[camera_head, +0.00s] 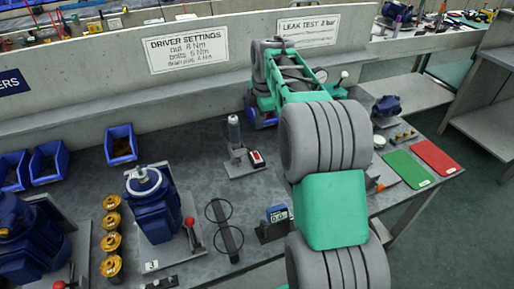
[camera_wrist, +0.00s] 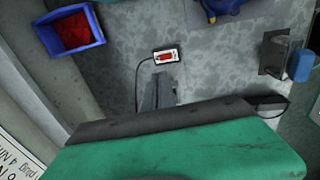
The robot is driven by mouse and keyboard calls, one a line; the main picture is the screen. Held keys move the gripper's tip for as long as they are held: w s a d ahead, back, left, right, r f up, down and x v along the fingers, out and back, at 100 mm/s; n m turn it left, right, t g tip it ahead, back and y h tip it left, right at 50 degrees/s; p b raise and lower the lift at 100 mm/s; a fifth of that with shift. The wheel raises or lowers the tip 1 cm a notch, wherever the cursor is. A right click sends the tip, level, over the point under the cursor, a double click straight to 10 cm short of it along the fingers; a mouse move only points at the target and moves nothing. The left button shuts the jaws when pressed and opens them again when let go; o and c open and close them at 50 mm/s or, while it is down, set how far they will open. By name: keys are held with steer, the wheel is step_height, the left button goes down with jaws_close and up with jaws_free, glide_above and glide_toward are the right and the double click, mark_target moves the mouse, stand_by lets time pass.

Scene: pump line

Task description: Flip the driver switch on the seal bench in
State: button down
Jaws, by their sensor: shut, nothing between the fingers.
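The driver switch is a small pale box with a red rocker. It sits on the bench beside the upright silver driver (camera_head: 234,131) in the head view (camera_head: 257,158). I cannot tell which way the rocker is tipped. In the head view my arm hides the fingers.
A blue bin with red contents (camera_wrist: 77,30) stands by the wall in the wrist view. Red (camera_head: 436,157) and green (camera_head: 407,169) mats lie at the right.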

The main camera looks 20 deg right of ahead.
mark_target(256, 152)
steer(key=shift+f, duration=0.1)
steer(key=w+f, duration=0.1)
steer(key=f, duration=0.8)
steer(key=w+f, duration=0.1)
steer(key=f, duration=0.3)
steer(key=shift+w+f, duration=0.3)
steer(key=shift+w, duration=0.05)
steer(key=shift+w+a+p, duration=0.1)
steer(key=shift+p, duration=0.45)
steer(key=shift+f+g, duration=0.25)
steer(key=shift+g, duration=0.05)
steer(key=shift+d, duration=0.2)
